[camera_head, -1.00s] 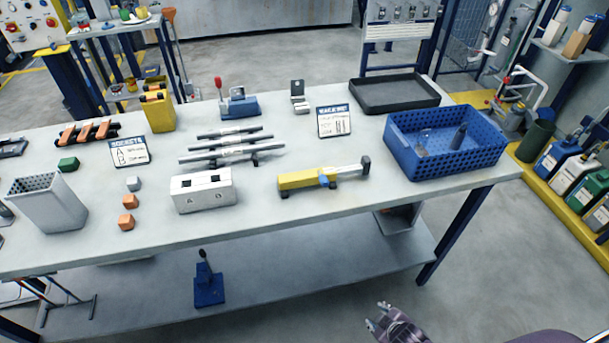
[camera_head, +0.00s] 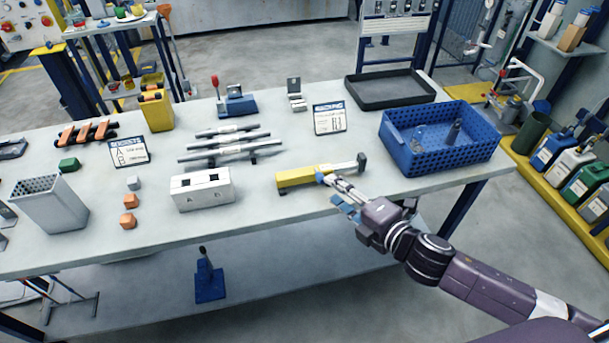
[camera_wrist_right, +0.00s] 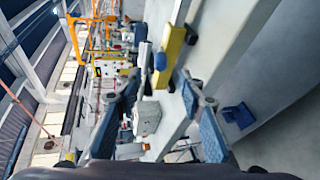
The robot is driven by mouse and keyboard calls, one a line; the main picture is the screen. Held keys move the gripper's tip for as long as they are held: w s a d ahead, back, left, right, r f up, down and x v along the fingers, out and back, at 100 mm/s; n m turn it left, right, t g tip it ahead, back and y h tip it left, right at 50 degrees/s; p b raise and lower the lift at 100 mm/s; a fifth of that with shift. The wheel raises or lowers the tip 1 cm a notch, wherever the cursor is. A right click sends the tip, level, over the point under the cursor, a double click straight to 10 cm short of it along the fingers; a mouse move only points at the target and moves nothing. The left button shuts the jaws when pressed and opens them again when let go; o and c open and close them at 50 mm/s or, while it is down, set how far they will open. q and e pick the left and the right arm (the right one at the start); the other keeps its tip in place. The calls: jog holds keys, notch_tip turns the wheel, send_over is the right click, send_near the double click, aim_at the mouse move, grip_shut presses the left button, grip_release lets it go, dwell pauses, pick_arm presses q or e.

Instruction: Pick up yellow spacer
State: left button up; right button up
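A long yellow bar-shaped piece (camera_head: 300,177) lies near the front edge of the table, with a blue knob on its front side and a grey rod with a dark end block at its right. It is the piece that best fits the yellow spacer. My right gripper (camera_head: 334,190) is at the table's front edge, just in front of the bar, and hides part of it. In the right wrist view, the gripper (camera_wrist_right: 155,80) is open with nothing between its fingers. The yellow bar (camera_wrist_right: 174,42) shows beyond the fingertips. My left gripper is not in view.
A white block with two slots (camera_head: 203,194) stands left of the bar. A blue perforated crate (camera_head: 405,159) stands to its right, and grey rods (camera_head: 228,148) lie behind. A sign card (camera_head: 329,119) and a black tray (camera_head: 362,103) are farther back.

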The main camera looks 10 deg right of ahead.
aim_at(322, 179)
jog(key=shift+x, duration=0.9)
jog(key=p+x, duration=0.1)
jog(key=x, duration=0.1)
jog(key=p+x, duration=0.1)
jog(key=x, duration=0.1)
jog(key=shift+w+d, duration=0.1)
jog(key=shift+w, duration=0.3)
jog(key=shift+w+f, duration=0.2)
jog(key=shift+w, duration=0.1)
grip_shut()
